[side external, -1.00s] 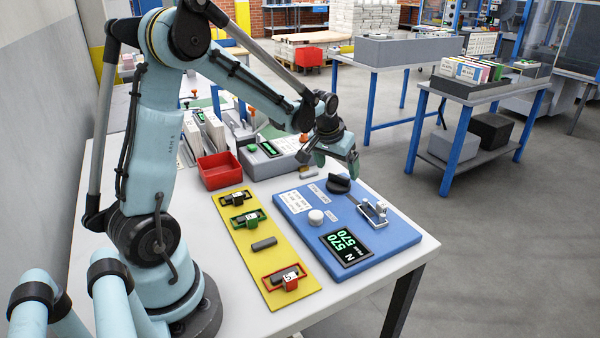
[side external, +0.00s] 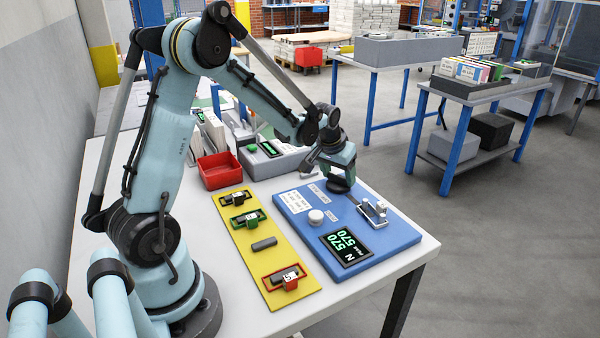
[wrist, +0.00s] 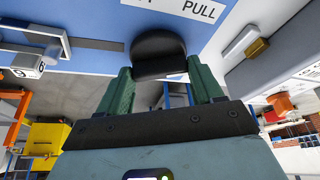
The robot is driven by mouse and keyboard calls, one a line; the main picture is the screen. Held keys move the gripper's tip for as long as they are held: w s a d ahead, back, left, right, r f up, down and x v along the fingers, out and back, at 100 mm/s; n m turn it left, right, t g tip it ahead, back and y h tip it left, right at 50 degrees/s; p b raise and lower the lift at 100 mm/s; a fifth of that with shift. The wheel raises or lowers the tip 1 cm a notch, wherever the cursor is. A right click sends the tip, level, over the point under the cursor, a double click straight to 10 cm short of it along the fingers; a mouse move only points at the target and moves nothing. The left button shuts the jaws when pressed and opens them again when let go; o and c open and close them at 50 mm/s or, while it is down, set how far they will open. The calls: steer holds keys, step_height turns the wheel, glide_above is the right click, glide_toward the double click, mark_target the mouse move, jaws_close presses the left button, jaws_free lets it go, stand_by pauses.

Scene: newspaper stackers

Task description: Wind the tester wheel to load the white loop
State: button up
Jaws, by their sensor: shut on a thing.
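A metal clamp fixture (side external: 374,211) with pale blocks is at the board's right side. I cannot make out the white loop clearly there. A white round knob (side external: 316,216) stands mid-board.
A yellow board (side external: 251,233) with black, green and red-framed holders lies left of the tester. A red bin (side external: 219,171) and a grey box (side external: 272,158) stand behind. The white table (side external: 405,262) is clear at its front right.

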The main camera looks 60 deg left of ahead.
steer(key=shift+c, duration=0.8)
steer(key=shift+m+h, duration=0.4)
steer(key=shift+m, duration=0.5)
steer(key=o, duration=1.1)
steer(key=shift+c, duration=0.2)
steer(key=v, duration=1.2)
steer(key=shift+s, duration=0.1)
